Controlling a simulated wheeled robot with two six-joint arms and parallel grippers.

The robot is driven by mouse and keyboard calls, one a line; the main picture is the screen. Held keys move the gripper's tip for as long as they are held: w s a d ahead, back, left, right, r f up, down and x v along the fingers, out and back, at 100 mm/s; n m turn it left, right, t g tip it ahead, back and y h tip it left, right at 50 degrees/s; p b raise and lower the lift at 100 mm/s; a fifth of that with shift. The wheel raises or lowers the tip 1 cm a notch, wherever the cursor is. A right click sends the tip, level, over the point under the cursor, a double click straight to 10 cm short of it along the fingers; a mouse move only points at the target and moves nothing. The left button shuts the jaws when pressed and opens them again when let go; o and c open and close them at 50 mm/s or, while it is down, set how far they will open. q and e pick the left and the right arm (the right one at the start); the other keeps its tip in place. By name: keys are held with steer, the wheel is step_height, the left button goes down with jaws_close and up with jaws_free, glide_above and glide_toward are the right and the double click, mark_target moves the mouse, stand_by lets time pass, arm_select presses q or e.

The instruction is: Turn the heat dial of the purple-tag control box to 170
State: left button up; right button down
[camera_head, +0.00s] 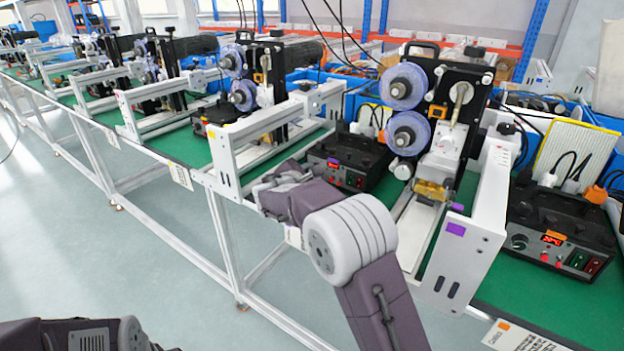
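The purple-tag control box (362,153) is a black box on the green bench top, left of the middle coder machine. Its front panel has a small red-lit display (333,163), too small to read, with purple by it. I cannot make out its heat dial clearly at the panel's left end. My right gripper (282,178) is just left of and in front of this panel, by the white frame. It is seen from behind, so its fingers and any contact are unclear. Only a link of my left arm shows at the bottom left; its gripper is out of view.
Another black control box (560,240) with an orange tag stands at the right. The middle coder machine (440,110) has purple film rolls and a white side plate (465,245) with a purple tag. A white frame (235,150) stands left of my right gripper. The floor (130,260) is clear.

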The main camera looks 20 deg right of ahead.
stand_by(0.3)
steer(key=c, duration=1.4)
jaws_free()
steer(key=shift+c, duration=0.2)
steer(key=p+v, duration=0.1)
steer(key=v, duration=0.7)
steer(key=shift+s+a+r, duration=0.1)
steer(key=shift+r, duration=0.05)
steer(key=shift+s+a, duration=0.2)
steer(key=shift+s, duration=0.15)
